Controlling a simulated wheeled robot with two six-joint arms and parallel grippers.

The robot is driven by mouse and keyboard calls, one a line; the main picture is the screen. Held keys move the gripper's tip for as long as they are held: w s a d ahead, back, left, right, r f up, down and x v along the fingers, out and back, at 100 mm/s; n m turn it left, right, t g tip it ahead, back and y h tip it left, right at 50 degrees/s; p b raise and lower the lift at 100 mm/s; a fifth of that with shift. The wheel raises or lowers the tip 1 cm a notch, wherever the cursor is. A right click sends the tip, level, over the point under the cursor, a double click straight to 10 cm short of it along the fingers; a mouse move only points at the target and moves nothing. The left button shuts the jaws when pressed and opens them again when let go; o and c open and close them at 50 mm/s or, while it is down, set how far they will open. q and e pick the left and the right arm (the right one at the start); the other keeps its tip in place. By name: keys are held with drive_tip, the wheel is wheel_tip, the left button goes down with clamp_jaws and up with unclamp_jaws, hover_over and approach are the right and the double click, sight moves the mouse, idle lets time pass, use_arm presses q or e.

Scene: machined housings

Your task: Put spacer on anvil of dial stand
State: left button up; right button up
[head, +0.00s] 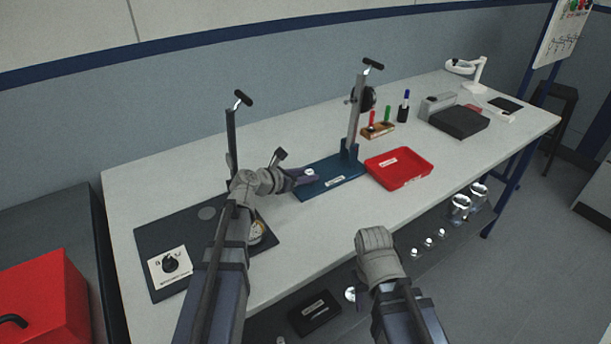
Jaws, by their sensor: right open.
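The dial stand has a blue base (345,182), an upright grey column (353,125) with a black T-handle, and a dark round dial (368,98). A small pale piece (310,171) shows at the left part of the base; I cannot tell whether it is the spacer, the anvil or both. My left gripper (306,177) reaches in from the left with its fingertips at this piece, low over the base. Whether its jaws grip anything is too small to tell. My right gripper (380,254) is open in front of the bench edge, apart from the stand; its fingertips are hard to make out.
A red tray (399,180) stands right of the stand. A second T-handled post (231,135) and a dark mat (160,235) with a label card (170,265) are at left. A pen block (378,130) and black box (460,123) lie further right. Glass items sit on the lower shelf.

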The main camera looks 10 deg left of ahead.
use_arm(q)
drive_tip(key=o, duration=0.3)
drive_tip(key=shift+r, duration=0.3)
drive_tip(key=p+v, duration=0.4)
drive_tip(key=v, duration=0.6)
drive_tip(key=shift+s, duration=0.2)
drive_tip(key=shift+p+v, duration=0.45)
drive_tip(key=shift+v, duration=0.4)
drive_tip(key=shift+w+a, duration=0.1)
